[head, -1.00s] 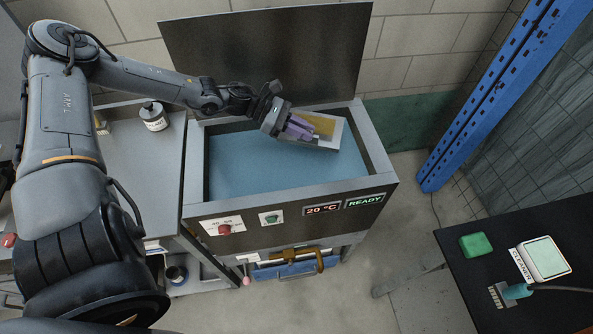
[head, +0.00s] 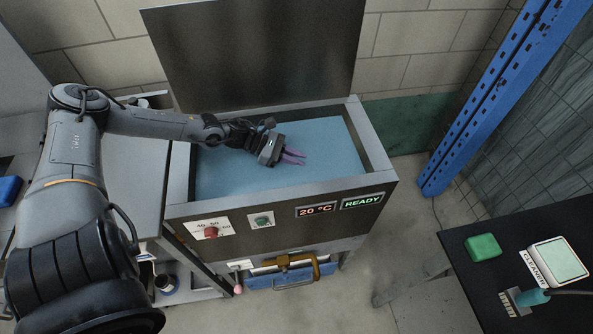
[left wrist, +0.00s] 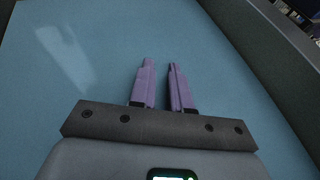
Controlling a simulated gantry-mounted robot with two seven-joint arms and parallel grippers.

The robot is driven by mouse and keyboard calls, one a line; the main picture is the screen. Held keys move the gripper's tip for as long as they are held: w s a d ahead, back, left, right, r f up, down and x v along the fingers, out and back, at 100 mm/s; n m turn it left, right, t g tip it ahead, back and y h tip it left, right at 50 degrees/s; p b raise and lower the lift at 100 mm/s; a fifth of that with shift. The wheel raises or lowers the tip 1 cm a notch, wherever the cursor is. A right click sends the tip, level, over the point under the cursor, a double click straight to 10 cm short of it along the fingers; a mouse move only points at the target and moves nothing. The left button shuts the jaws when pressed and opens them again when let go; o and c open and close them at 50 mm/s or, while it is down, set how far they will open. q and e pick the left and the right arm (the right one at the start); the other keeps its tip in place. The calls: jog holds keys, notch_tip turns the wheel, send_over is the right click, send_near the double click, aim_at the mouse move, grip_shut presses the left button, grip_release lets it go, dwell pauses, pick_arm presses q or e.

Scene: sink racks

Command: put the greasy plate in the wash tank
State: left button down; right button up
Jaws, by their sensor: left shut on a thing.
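The wash tank (head: 285,196) stands in the middle of the head view with its lid raised, full of opaque blue liquid. My left gripper (head: 304,157) is inside the tank's opening at the liquid, its purple fingers pointing right. In the left wrist view its fingers (left wrist: 160,65) are close together with a narrow gap, over blue liquid. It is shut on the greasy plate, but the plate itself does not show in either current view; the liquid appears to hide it. My right gripper is not in view.
The tank's front panel has a red dial (head: 211,233), a green button (head: 262,221) and displays reading 20 °C and READY. The raised lid (head: 260,50) stands behind. A blue post (head: 490,95) and a black table (head: 480,270) with a green sponge (head: 483,247) are right.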

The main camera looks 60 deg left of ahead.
pick_arm(q)
jog(key=shift+w+f+b, duration=0.1)
jog(key=shift+f+b, duration=0.85)
jog(key=shift+f, duration=1.05)
jog(key=shift+f, duration=0.1)
jog(key=c, duration=1.1)
grip_release()
jog(key=shift+f, duration=0.1)
